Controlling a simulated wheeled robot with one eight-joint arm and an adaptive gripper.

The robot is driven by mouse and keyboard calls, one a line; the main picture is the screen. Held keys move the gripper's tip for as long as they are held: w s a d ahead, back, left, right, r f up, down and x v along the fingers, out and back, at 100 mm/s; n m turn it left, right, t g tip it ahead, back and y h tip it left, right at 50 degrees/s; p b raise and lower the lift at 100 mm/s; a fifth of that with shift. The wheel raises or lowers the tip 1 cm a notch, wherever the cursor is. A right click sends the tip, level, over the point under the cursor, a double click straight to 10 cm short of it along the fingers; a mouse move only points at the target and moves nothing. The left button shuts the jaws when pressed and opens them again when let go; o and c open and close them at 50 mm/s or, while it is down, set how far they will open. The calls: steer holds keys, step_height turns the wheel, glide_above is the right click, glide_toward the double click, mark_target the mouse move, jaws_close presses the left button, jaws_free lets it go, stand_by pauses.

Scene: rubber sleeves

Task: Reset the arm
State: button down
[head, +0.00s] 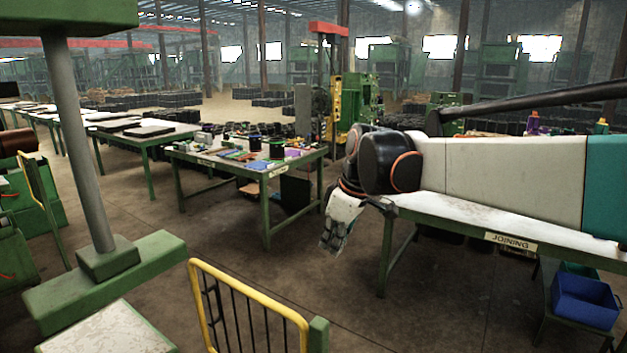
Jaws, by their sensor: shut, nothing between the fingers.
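My arm reaches in from the right edge of the head view, with its pale and teal links running left to a black joint with orange rings. My gripper (336,241) hangs down from the wrist at the arm's left end. It is shut and empty. It is in the open space to the left of the table labelled JOINING (520,239), apart from it. The fingertips are small and dark in the picture. No rubber sleeve can be made out.
A cluttered green table (190,157) stands behind, left of my gripper. A yellow railing (250,285) is at the front. A blue bin (585,300) sits low at right. Bare floor (300,285) lies below the gripper.

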steer(key=s+d+f+m+t+h+b, duration=0.1)
steer(key=s+d+f+m, duration=0.2)
steer(key=s, duration=0.6)
steer(key=s+d+f+m+t+h+b, duration=0.1)
steer(key=s+d+f+m+t, duration=0.1)
steer(key=s+d+f+m, duration=0.2)
steer(key=s+d+f+m+t+b, duration=0.1)
steer(key=s+d+f+m, duration=0.3)
steer(key=s+d, duration=0.4)
steer(key=s, duration=0.5)
steer(key=shift+s+d+m+h, duration=0.3)
steer(key=shift+s+d+h, duration=0.1)
steer(key=shift+a+f, duration=0.1)
